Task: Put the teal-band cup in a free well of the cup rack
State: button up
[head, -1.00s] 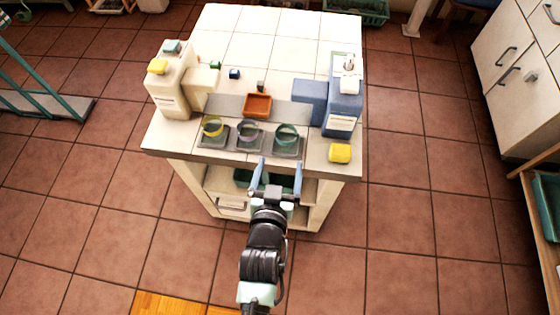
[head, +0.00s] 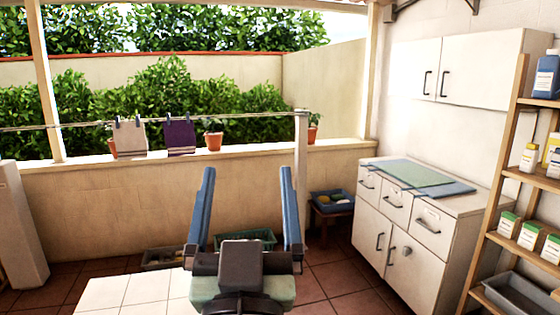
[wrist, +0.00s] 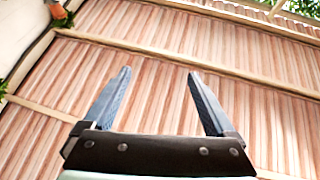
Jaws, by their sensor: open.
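My gripper (head: 247,172) is raised in the middle of the head view, its two blue fingers pointing up and spread apart with nothing between them. The wrist view also shows the open, empty fingers (wrist: 159,73) against a slatted wooden surface. The teal-band cup and the cup rack are in neither view now. A pale tiled top (head: 137,289) shows at the lower left of the head view, with no cup on its visible part.
A low wall (head: 100,205) runs behind, with a post (head: 301,180) and a line holding cloths (head: 180,137). A white cabinet (head: 410,225) and a wooden shelf (head: 497,200) with bottles stand at the right. A green crate (head: 262,238) is on the floor behind my gripper.

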jog(key=s+d+r+t, duration=0.1)
jog(key=s+r+t, duration=0.1)
jog(key=s+r, duration=0.3)
jog(key=s+d+r+t+h, duration=0.1)
jog(key=s+r, duration=0.3)
jog(key=r, duration=0.5)
jog(key=shift+s+d+r+t, duration=0.3)
jog(key=shift+s+d+t, duration=0.1)
jog(key=shift+d, duration=0.4)
jog(key=shift+w, duration=0.1)
